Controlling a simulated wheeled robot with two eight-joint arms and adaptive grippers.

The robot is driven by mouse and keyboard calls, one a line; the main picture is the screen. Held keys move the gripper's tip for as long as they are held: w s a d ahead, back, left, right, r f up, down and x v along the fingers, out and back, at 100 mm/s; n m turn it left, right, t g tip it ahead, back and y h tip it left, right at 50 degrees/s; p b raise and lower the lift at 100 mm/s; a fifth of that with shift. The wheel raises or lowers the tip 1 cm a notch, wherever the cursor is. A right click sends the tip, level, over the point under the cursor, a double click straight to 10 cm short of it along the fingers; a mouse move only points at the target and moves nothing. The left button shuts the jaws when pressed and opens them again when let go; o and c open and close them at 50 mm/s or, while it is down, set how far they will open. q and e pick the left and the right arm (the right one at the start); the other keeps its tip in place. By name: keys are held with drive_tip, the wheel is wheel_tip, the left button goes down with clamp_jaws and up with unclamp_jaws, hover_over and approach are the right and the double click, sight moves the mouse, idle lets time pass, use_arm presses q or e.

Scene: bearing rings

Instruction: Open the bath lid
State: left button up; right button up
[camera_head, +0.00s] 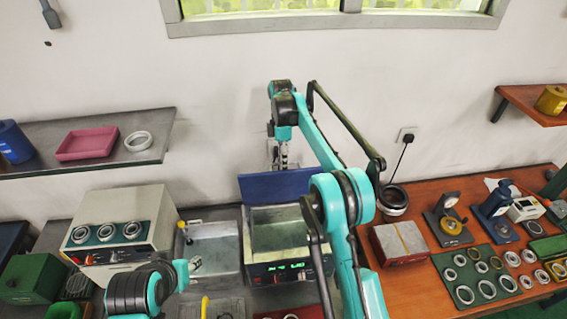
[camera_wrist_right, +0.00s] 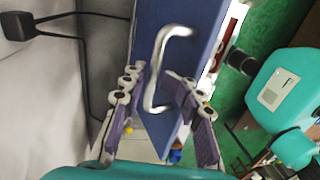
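The blue bath lid (camera_head: 277,185) stands raised, close to upright, at the back edge of the bath (camera_head: 278,213). The grey inside of the bath shows in the head view. In the right wrist view the lid (camera_wrist_right: 183,50) shows its blue face and a silver bar handle (camera_wrist_right: 161,62). My right gripper (camera_head: 283,160) is at the lid's top edge, in front of the wall. Its purple-padded fingers (camera_wrist_right: 160,108) are spread apart, with the lower end of the handle in the gap between and beyond them.
A grey sink (camera_head: 213,245) and a cream box with rings (camera_head: 122,228) stand left of the bath. A red-sided box (camera_head: 398,243) and a green ring board (camera_head: 482,277) lie to the right. Two wall shelves flank the clear wall.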

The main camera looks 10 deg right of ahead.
drive_tip(key=shift+w+r, duration=0.2)
drive_tip(key=shift+r, duration=0.1)
wheel_tip(320, 180, up, 7)
drive_tip(key=w, duration=0.1)
drive_tip(key=shift+f, duration=0.15)
idle(0.5)
